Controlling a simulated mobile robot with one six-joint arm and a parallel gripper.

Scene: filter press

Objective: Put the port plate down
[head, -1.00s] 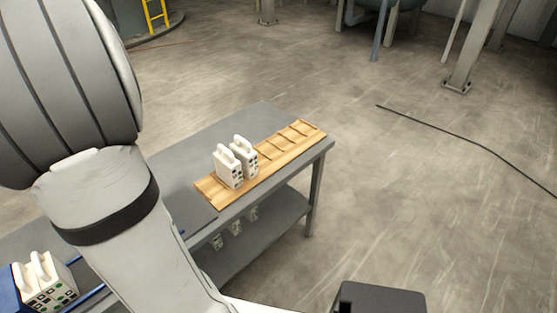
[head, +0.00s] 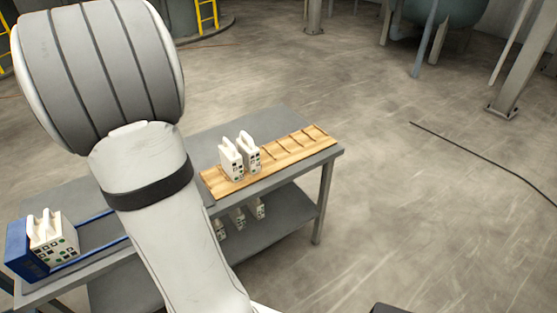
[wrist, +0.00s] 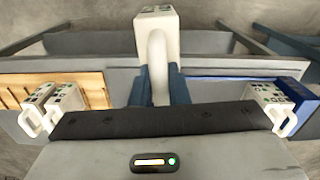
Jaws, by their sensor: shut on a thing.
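My gripper (wrist: 160,86) is shut on the handle of a white port plate (wrist: 157,40), with one blue finger on each side. The plate's body points away from the wrist, over the grey table. A wooden rack (head: 295,152) with slots lies on the table and holds two white plates (head: 239,158) at its near left end. A blue frame (head: 25,252) with rails at the table's left end holds more white plates (head: 52,240). In the head view my arm hides the gripper and the held plate.
Several rack slots to the right are empty. The grey table (head: 262,118) has bare surface behind the rack. A lower shelf (head: 285,212) carries several white plates. A dark cable (head: 480,155) lies on the open floor at right.

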